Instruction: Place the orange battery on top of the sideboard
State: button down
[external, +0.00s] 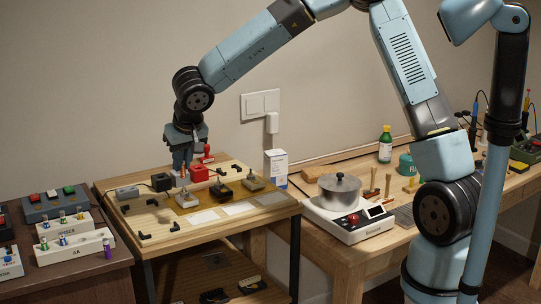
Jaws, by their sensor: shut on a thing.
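My gripper (182,164) points down over the wooden board on the small table, left of the middle in the external view. It is shut on the orange battery (183,173), which shows only as a small orange spot between and below the fingers. Whether the battery touches the board I cannot tell. The sideboard (116,267), which I take to be the dark brown cabinet at the left edge, stands left of the table.
On the sideboard are a white AA battery tray (74,246), a fuse tray (62,228) and a grey switch box (54,203). The board (160,240) carries black and red blocks close around my gripper. A white box (275,168) stands right of it.

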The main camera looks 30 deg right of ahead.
jog(key=s+a+r+n+y, duration=0.1)
jog(key=s+a+r+n, duration=0.25)
jog(key=s+a, duration=1.65)
jog(key=shift+m, duration=0.25)
jog(key=w+a+f, duration=0.3)
jog(key=a+f, duration=0.1)
jog(key=w+a+f, duration=0.3)
jog(key=w+a, duration=0.1)
jog(key=shift+a+f, duration=0.1)
jog(key=shift+f, duration=0.3)
jog(key=shift+w+a+f, duration=0.3)
jog(key=shift+f, duration=0.25)
jog(key=shift+w+a+f, duration=0.1)
jog(key=shift+w+f, duration=0.05)
jog(key=shift+f, duration=1.5)
jog(key=c, duration=1.1)
grip_release()
jog(key=shift+f, duration=0.1)
